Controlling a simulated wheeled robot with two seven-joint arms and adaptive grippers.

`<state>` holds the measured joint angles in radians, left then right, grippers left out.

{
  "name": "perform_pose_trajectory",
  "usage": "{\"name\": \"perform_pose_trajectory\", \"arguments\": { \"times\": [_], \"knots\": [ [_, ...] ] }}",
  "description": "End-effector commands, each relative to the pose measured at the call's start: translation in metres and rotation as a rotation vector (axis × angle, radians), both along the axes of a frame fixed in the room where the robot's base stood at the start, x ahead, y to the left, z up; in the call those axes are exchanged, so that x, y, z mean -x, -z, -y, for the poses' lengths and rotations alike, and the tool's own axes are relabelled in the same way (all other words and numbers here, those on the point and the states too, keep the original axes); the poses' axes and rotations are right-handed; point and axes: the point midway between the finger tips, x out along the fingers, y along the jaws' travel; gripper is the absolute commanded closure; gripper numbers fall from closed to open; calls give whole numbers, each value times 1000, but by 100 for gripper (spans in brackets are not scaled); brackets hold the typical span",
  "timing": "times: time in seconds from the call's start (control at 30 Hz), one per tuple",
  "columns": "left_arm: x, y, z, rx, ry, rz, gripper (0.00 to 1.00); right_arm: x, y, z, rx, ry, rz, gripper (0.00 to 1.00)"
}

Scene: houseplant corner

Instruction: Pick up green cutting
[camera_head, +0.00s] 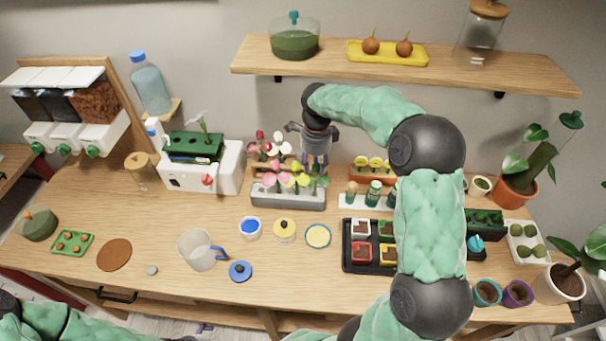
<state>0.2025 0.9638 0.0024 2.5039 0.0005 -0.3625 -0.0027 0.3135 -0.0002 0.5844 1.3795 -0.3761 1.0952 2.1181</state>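My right gripper (315,158) points down at the back of the table, behind and above the right end of a grey planter (288,200). The planter holds several pink, yellow and green cuttings; green ones (318,183) show at its right end, just below the gripper. The fingertips are small and partly lost among the plants, so I cannot tell whether they are open or touch a cutting. Part of my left arm shows at the bottom left; its gripper is out of view.
Red and white flowers (275,145) stand behind the planter, left of the gripper. An orange rack (372,178) and a black seedling tray (358,268) are to the right. A shelf (400,68) hangs above.

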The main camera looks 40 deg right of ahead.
Motion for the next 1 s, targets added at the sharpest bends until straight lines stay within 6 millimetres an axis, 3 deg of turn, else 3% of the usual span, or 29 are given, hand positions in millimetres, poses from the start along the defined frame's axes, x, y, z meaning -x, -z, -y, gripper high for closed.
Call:
{"name": "perform_pose_trajectory", "arguments": {
  "times": [0.33, 0.67, 1.0],
  "knots": [
    [0, 9, 0, 0, 0, 0, 0, 1, 45, 0, -1, -1, -3, 63],
    [0, 12, 0, 0, 0, 1, 0, 1, 65, 1, -1, 0, -3, 63],
    [0, 22, 0, 0, 0, 1, 0, 2, 107, 5, -1, -1, -3, 63]
  ]
}}
